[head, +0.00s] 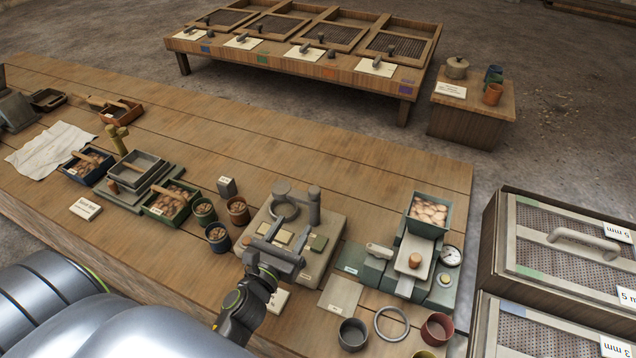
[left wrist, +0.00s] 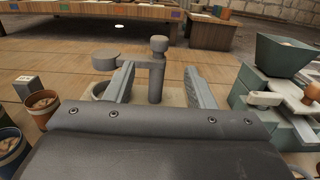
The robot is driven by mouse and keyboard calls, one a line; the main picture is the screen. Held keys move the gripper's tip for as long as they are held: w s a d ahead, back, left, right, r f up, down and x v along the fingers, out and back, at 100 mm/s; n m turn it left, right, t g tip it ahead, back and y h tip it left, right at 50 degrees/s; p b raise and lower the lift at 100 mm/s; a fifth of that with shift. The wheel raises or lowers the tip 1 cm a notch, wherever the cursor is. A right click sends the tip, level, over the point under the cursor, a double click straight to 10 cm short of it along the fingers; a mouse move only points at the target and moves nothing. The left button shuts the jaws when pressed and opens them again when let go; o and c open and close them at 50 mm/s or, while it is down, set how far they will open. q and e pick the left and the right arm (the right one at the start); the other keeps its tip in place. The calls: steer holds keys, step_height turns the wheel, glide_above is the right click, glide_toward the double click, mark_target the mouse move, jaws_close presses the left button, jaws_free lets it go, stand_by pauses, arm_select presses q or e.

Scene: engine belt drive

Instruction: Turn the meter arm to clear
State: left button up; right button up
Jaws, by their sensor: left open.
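A grey post with a short side arm (head: 284,187) stands at the back of a pale base plate (head: 334,228). The arm reaches left from the post and ends in a round disc near a grey ring. My left gripper (head: 286,238) is open over the plate, in front of the post. In the left wrist view its two fingers (left wrist: 160,82) stand apart, with the post (left wrist: 157,70) showing beyond and between them. The arm's disc (left wrist: 105,59) shows left of the post, near the left finger. The gripper appears empty. My right gripper is not in view.
A green machine (head: 376,270) with a hopper, a pale lever (head: 379,250) and a round dial (head: 452,256) stands to the right. Small filled cups (head: 217,237) stand left of the plate. Empty cups (head: 352,334) and a loose ring (head: 391,324) lie near the front edge.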

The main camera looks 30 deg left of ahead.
mark_target(317, 187)
arm_select(q)
steer(key=w, duration=0.8)
steer(key=shift+w+a+f, duration=0.1)
steer(key=shift+w+a, duration=0.2)
steer(key=shift+w, duration=0.05)
steer(key=w, duration=0.5)
steer(key=shift+a+f+b, duration=0.1)
steer(key=shift+a+b, duration=0.05)
steer(key=shift+b, duration=0.25)
steer(key=shift+w, duration=0.5)
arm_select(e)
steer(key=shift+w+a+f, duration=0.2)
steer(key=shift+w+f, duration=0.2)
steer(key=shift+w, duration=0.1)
arm_select(q)
jaws_close()
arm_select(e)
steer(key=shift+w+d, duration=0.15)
